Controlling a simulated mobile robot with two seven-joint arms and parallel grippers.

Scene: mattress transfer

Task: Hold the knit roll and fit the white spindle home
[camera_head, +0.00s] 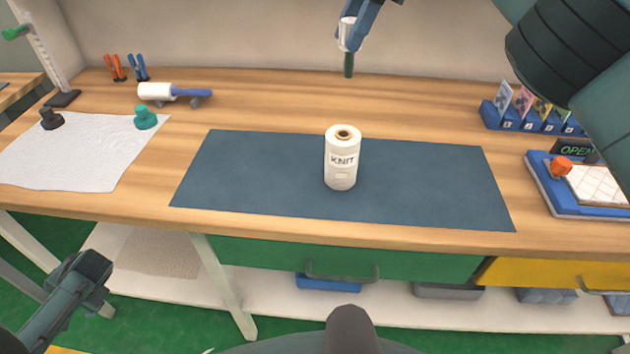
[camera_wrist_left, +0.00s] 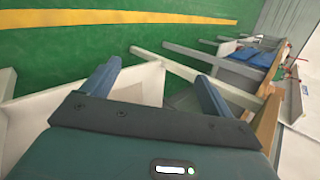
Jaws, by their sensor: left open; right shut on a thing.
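The white knit roll (camera_head: 341,172), labelled KNIT, stands upright on the dark blue mat (camera_head: 430,185); its top shows a tan ring around a dark hole. My right gripper (camera_head: 351,38) is shut on the white spindle (camera_head: 347,40), which has a dark green lower end pointing down. The spindle is held high, behind and above the roll in the picture, clearly apart from it. My left gripper (camera_head: 88,272) is low at the left, in front of the bench and away from the roll. In the left wrist view it (camera_wrist_left: 158,88) is open and empty.
A white cloth (camera_head: 75,150) with black and teal knobs lies at the left. A white-and-blue roller (camera_head: 172,93) and small pliers (camera_head: 127,68) stand behind it. A card rack (camera_head: 530,117) and a blue tray (camera_head: 560,200) sit at the right. The mat around the roll is clear.

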